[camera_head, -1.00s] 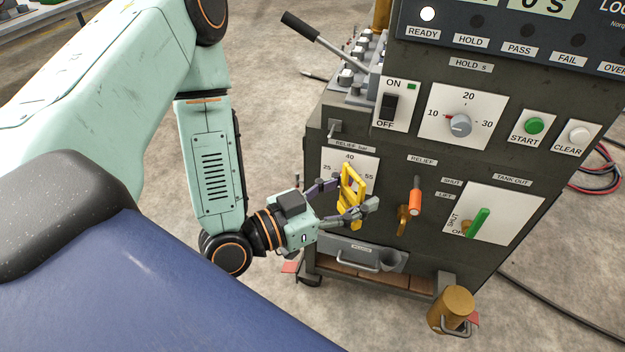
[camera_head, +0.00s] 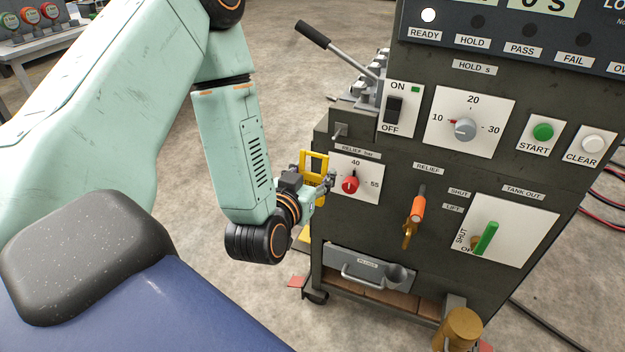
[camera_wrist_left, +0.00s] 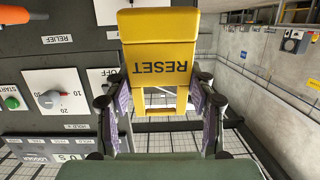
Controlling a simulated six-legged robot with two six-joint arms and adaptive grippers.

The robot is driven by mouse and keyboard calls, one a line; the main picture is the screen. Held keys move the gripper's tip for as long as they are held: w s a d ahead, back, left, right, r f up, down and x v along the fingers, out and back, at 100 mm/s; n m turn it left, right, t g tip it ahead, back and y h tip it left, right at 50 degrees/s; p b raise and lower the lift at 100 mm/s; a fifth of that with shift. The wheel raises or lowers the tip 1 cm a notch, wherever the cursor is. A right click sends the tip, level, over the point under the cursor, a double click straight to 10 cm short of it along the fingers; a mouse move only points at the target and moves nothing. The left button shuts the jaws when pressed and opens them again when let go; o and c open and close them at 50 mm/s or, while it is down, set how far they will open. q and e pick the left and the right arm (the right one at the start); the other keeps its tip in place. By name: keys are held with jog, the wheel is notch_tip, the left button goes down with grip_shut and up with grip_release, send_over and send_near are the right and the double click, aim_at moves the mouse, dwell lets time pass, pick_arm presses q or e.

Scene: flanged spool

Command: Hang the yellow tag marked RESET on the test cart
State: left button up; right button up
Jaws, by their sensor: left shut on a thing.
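My left gripper (camera_head: 317,184) is shut on the yellow tag (camera_head: 314,162), left of the relief dial (camera_head: 350,184) on the test cart (camera_head: 395,160). The tag's open frame rises above the fingers, and the gripper hides part of its body. In the left wrist view the tag (camera_wrist_left: 158,55) sits between both fingers, its RESET lettering upside down and its window towards the palm. A small metal peg (camera_head: 340,131) sticks out of the cart's front above the RELIEF bar label, up and right of the tag and apart from it. My right gripper is out of view.
The cart front carries an orange handle (camera_head: 418,205), a green lever (camera_head: 486,239), a knob (camera_head: 465,130) and a drawer handle (camera_head: 362,274). A black-gripped lever (camera_head: 313,35) rises behind. A yellow patch (camera_head: 306,238) below the gripper is unclear. Floor left of the cart is open.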

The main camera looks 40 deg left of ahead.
pick_arm(q)
jog(key=shift+s+a, duration=0.1)
jog(key=shift+a, duration=0.4)
jog(key=w, duration=0.1)
jog(key=w+d, duration=0.1)
jog(key=shift+w+d+f+y, duration=0.15)
jog(key=shift+w+f+y, duration=0.15)
jog(key=shift+w+f, duration=0.1)
jog(key=b+x, duration=0.1)
jog(key=x, duration=0.2)
jog(key=r+b+x, duration=0.1)
jog(key=x, duration=0.2)
jog(key=b+x, duration=0.1)
jog(key=x, duration=0.2)
jog(key=shift+w+r, duration=0.25)
jog(key=shift+w, duration=0.05)
jog(key=shift+w+a+f, duration=0.3)
jog(key=shift+w+a, duration=0.05)
jog(key=shift+w, duration=0.15)
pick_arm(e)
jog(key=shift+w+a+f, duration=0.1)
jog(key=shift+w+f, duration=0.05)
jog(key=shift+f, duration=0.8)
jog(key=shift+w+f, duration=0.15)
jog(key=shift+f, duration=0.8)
